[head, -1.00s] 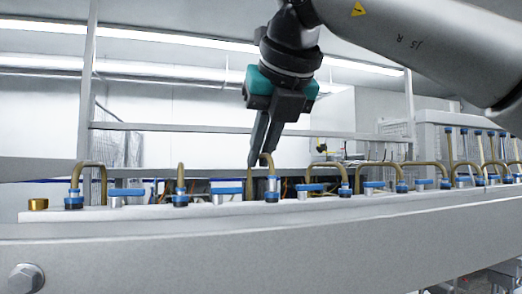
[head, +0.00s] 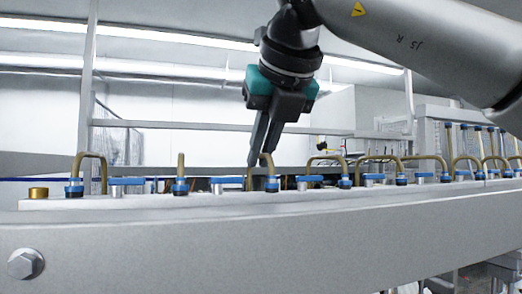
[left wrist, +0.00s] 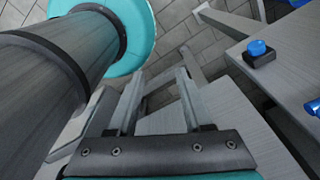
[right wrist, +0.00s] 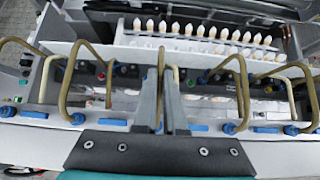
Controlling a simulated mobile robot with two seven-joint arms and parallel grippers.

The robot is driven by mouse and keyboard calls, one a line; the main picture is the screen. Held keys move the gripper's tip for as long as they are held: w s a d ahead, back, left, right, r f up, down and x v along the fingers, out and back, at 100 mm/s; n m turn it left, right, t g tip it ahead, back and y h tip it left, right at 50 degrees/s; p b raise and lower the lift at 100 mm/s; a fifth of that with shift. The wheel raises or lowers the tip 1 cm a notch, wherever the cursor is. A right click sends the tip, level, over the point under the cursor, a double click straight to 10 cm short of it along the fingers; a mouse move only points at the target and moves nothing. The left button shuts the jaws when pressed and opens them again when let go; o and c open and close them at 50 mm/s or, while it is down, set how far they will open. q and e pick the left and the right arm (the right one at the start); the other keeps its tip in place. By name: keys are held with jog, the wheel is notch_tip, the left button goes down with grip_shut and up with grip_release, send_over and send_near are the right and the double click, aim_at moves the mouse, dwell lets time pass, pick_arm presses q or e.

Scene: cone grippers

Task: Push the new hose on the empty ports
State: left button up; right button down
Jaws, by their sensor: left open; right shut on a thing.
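My right gripper (head: 258,160) is shut on a bent brown hose (head: 267,160), pointing down above the white rail (head: 130,204). In the right wrist view the hose (right wrist: 161,62) shows edge-on between the two fingers. Its lower ends sit at the row of ports; one stands in line with a blue-collared port (head: 271,185). I cannot tell whether the ends are seated on the ports, as the fingers hide part of them. My left gripper (left wrist: 158,100) is open and empty, away from the rail; it is not in the head view.
Other bent hoses (head: 89,155) stand along the rail on both sides, close to my right fingers. A brass cap (head: 38,193) is at the rail's left end. A blue button on a black box (left wrist: 260,50) shows in the left wrist view.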

jog(key=c, duration=0.6)
grip_release()
jog(key=shift+r+p, duration=2.25)
jog(key=shift+r, duration=0.3)
jog(key=shift+f, duration=0.1)
